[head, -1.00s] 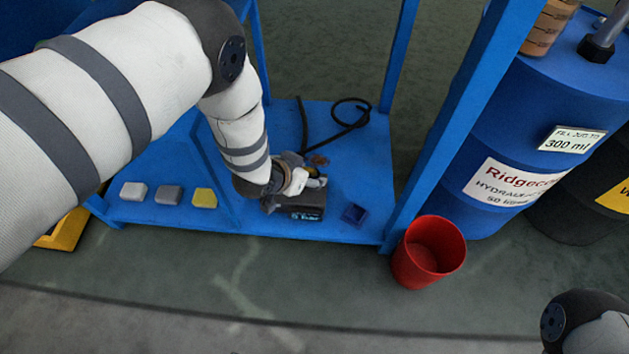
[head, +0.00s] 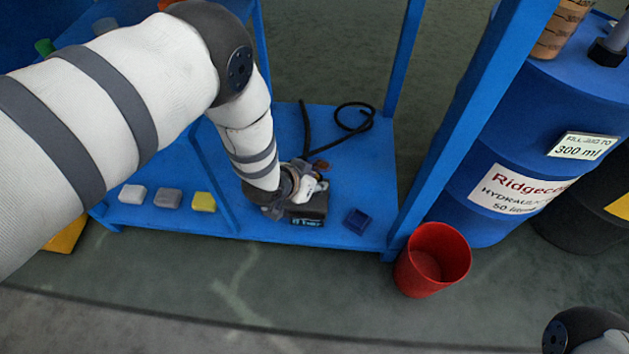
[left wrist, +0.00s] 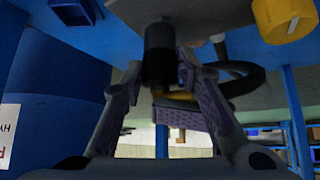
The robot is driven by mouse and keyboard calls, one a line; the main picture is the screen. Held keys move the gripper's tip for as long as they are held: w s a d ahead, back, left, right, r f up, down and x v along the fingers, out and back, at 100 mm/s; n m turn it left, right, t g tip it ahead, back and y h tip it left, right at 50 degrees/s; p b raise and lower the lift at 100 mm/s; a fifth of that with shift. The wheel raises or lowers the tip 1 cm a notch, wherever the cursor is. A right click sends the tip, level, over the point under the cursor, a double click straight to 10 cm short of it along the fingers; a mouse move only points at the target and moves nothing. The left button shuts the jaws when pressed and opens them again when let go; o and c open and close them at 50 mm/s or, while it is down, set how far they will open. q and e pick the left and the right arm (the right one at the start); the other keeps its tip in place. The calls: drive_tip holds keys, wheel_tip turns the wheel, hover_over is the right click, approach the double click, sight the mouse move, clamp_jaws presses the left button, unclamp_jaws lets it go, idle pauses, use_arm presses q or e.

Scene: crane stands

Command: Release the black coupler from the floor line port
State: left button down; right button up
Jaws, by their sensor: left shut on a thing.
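The black coupler (left wrist: 158,52) shows in the left wrist view as a dark cylinder between the two fingers of my left gripper (left wrist: 160,85). The gripper is shut on it. A small brass-coloured part shows just below the coupler. In the head view my left gripper (head: 290,190) is low over the blue shelf, at a dark box (head: 312,208) with a label on its front. The gripper and wrist hide the coupler and port there, so I cannot tell whether they are still joined. My right gripper is out of view.
A black hose (head: 348,128) lies curled on the blue shelf (head: 370,180) behind the box. A small blue tray (head: 357,221) is right of it. White, grey and yellow blocks (head: 203,202) sit left. A red bucket (head: 432,262) stands on the floor beside a blue post and drum.

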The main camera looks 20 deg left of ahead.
use_arm(q)
drive_tip(key=shift+w+a+r+p, duration=0.1)
drive_tip(key=shift+r+p, duration=1.55)
drive_tip(key=shift+r, duration=0.9)
